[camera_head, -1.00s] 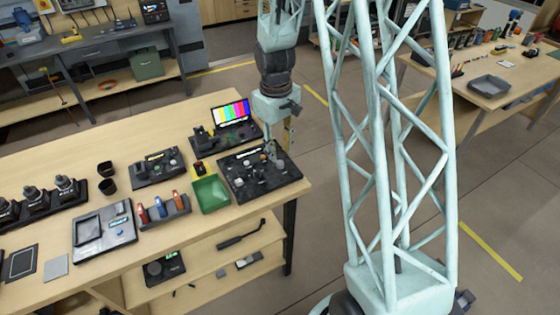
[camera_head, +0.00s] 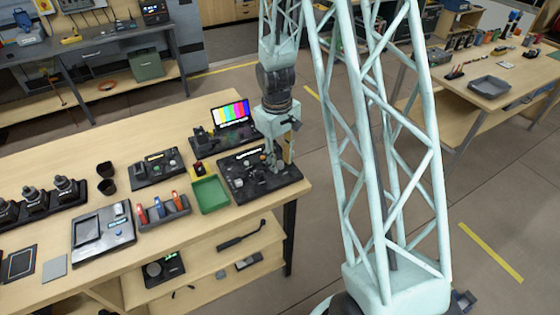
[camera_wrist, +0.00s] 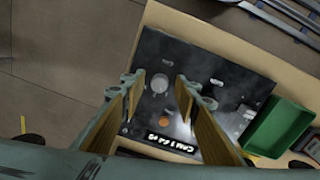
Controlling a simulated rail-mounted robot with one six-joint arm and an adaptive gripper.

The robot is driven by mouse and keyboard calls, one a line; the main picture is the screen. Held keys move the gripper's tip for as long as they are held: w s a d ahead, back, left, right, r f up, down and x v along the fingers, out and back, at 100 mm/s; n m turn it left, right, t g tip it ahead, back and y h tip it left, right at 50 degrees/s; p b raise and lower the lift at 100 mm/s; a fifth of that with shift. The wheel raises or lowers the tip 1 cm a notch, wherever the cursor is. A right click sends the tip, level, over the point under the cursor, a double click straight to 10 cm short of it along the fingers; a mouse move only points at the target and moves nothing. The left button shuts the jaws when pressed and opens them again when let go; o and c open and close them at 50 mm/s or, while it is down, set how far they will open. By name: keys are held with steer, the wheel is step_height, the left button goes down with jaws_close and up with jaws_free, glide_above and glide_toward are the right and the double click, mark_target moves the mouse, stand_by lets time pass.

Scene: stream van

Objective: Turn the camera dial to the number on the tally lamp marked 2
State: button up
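A black control panel (camera_head: 240,187) lies near the table's right end. It also fills the middle of the wrist view (camera_wrist: 190,50). In the wrist view it bears a round grey knob (camera_wrist: 160,82), a copper-coloured button (camera_wrist: 165,121), small switches and a white label strip (camera_wrist: 170,142) that seems to start with "CAM". I cannot tell for certain which part is the dial or where it points. My gripper (camera_wrist: 159,86) is open over the panel, with a finger on either side of the grey knob. I cannot tell whether they touch it. No lamp marked 2 is readable.
A green tray (camera_head: 211,195) stands just left of the panel. Behind are a colour-bar screen (camera_head: 231,112) and a small red-and-yellow item (camera_head: 199,169). Another black device (camera_head: 158,168) and a rack of coloured tools (camera_head: 164,211) lie farther left. The table's right edge is close.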

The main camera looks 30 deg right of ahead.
steer(key=shift+c, duration=0.5)
steer(key=c, duration=0.7)
steer(key=shift+c, duration=0.2)
steer(key=shift+f+m+b, duration=0.1)
steer(key=shift+m+b, duration=0.3)
steer(key=shift+b, duration=0.05)
steer(key=m+b, duration=0.3)
steer(key=shift+w+m, duration=0.1)
steer(key=shift+m, duration=0.3)
steer(key=shift+m+g+b, duration=0.3)
steer(key=shift+m+b, duration=0.6)
steer(key=shift+m, duration=1.1)
